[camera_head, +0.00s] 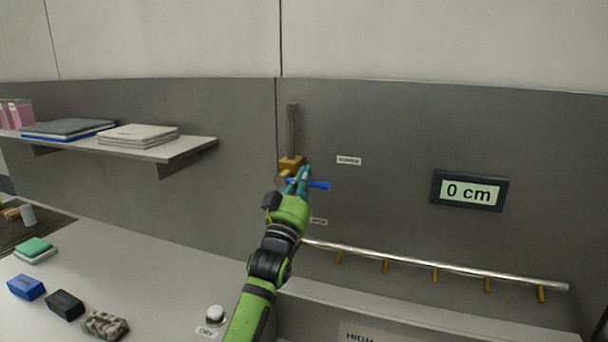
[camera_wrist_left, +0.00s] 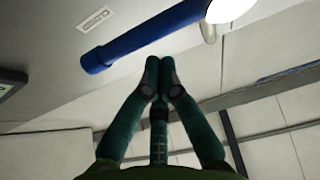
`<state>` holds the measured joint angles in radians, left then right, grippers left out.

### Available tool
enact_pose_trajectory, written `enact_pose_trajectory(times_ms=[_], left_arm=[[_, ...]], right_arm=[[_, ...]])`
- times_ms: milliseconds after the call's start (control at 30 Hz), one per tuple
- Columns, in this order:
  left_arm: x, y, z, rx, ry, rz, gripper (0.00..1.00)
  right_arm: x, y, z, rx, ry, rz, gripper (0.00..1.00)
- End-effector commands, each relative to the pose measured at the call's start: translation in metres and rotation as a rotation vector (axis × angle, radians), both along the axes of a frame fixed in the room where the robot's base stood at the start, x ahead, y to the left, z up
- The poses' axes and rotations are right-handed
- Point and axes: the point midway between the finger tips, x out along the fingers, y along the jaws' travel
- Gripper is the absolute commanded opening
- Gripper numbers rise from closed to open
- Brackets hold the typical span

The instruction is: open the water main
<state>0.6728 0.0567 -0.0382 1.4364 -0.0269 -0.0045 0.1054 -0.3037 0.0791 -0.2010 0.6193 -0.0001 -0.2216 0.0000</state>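The water main is a grey vertical pipe (camera_head: 292,130) on the grey wall with a brass valve body (camera_head: 290,163). Its blue lever handle (camera_head: 319,185) points right, roughly level. The handle also shows in the left wrist view (camera_wrist_left: 140,38), running diagonally just beyond the fingertips. My left gripper (camera_head: 303,174) is in front of the valve and covers part of the handle. In the left wrist view its teal fingers (camera_wrist_left: 159,72) come together at the tips with nothing seen between them. I cannot tell whether they touch the handle. My right gripper is not in view.
A display (camera_head: 469,190) reads "0 cm". A metal rail (camera_head: 430,264) with brass outlets runs low along the wall. A shelf (camera_head: 150,149) with folded cloths is at left. The counter holds a button (camera_head: 215,315), a blue block (camera_head: 26,287) and other blocks.

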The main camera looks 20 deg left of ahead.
Motion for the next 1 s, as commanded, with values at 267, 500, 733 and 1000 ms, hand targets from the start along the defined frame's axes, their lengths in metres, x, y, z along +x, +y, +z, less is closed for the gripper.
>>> enact_pose_trajectory(times_ms=[267, 500, 733, 1000], left_arm=[[0.001, 0.000, -0.010, 0.000, -0.002, 0.000, 0.00], [0.001, 0.000, -0.011, 0.000, -0.002, 0.000, 0.00], [0.001, 0.000, -0.013, 0.038, -0.002, 0.000, 0.00], [0.001, -0.001, -0.016, 0.079, -0.005, 0.000, 0.00]], right_arm=[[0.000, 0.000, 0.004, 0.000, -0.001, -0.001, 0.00], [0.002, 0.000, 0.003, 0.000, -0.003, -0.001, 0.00], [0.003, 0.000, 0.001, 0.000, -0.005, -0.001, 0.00], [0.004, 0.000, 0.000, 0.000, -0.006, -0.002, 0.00]])
